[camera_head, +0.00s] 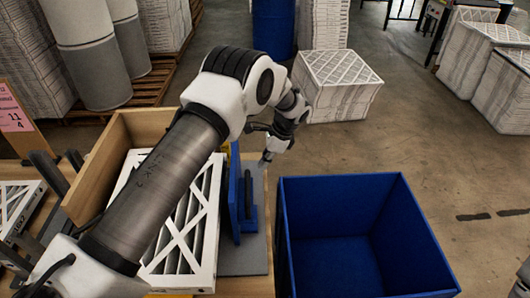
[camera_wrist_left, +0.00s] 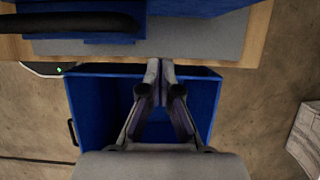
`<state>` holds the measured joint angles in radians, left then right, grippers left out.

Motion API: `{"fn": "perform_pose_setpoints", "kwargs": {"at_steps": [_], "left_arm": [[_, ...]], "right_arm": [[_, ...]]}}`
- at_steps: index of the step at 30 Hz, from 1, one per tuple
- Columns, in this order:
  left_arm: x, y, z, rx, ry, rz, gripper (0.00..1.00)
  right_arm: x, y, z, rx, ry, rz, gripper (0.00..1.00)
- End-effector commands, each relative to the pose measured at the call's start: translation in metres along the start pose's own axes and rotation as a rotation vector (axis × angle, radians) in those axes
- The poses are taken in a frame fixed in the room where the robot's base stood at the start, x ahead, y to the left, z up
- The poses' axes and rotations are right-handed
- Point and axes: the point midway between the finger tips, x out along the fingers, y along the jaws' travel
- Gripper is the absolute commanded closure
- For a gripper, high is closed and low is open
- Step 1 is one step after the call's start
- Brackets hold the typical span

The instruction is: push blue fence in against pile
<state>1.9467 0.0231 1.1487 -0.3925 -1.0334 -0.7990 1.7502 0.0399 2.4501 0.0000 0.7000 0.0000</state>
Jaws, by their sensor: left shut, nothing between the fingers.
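The blue fence (camera_head: 234,190) stands upright on a grey plate (camera_head: 256,255), at the right side of the pile of white-framed filters (camera_head: 190,225). A dark bar runs along the fence's right face. My left arm crosses over the pile and hides part of it. My left gripper (camera_head: 267,157) is shut and empty, to the right of the fence near its far end. In the left wrist view the shut fingertips (camera_wrist_left: 160,64) are at the plate's edge, apart from the fence (camera_wrist_left: 205,6) at the top. My right gripper is not in view.
An open, empty blue bin (camera_head: 350,230) stands right of the plate, and it shows below the fingers in the wrist view (camera_wrist_left: 88,110). A wooden wall (camera_head: 105,150) edges the pile's left. A stack of boxed filters (camera_head: 335,85) stands beyond. Open floor lies right.

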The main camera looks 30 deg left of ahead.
Motion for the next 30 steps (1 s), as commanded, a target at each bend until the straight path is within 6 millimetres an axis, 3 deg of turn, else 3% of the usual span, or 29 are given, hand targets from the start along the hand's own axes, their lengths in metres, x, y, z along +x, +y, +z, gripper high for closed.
{"fn": "perform_pose_setpoints", "kwargs": {"at_steps": [6,12,26,30], "left_arm": [[0.046,0.001,0.002,0.000,-0.002,0.004,1.00],[0.057,0.000,0.032,-0.001,0.001,0.002,1.00],[0.065,-0.001,0.038,0.000,0.001,0.000,1.00],[0.074,-0.012,0.053,-0.005,0.002,0.000,1.00]], "right_arm": [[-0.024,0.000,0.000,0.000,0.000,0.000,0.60],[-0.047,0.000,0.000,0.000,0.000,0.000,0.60],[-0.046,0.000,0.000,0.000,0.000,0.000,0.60],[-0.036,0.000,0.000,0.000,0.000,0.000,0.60]]}}
